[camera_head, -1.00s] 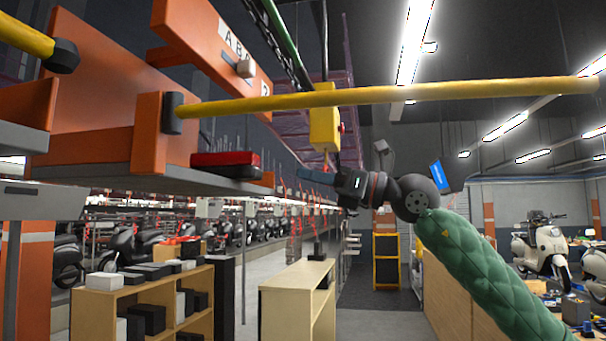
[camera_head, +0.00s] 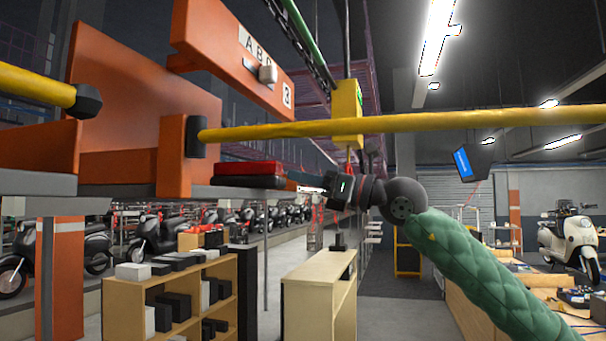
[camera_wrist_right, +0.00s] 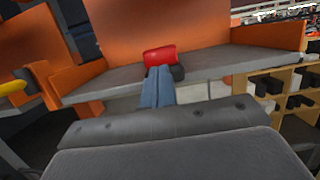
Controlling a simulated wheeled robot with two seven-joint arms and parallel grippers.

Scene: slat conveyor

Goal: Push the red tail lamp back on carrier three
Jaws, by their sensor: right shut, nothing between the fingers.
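The red tail lamp (camera_head: 250,168) has a dark base and lies on the grey deck of the orange carrier (camera_head: 108,183), at its right end in the head view. The carrier's upper orange plate bears a "3" label (camera_head: 287,95). My right gripper (camera_head: 296,179) is shut and empty, its blue-grey fingers pointing at the lamp's right end. In the wrist view the lamp (camera_wrist_right: 158,54) sits by the deck's near edge, and the shut fingertips (camera_wrist_right: 159,72) overlap its front. They look to be at or touching it; contact is not certain. My left gripper is out of view.
A yellow bar (camera_head: 420,122) runs across above my right arm. A second yellow bar end (camera_head: 40,86) is at left. A yellow box (camera_head: 346,112) hangs behind. Wooden shelves (camera_head: 170,290) and a cabinet (camera_head: 318,285) stand below the carrier.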

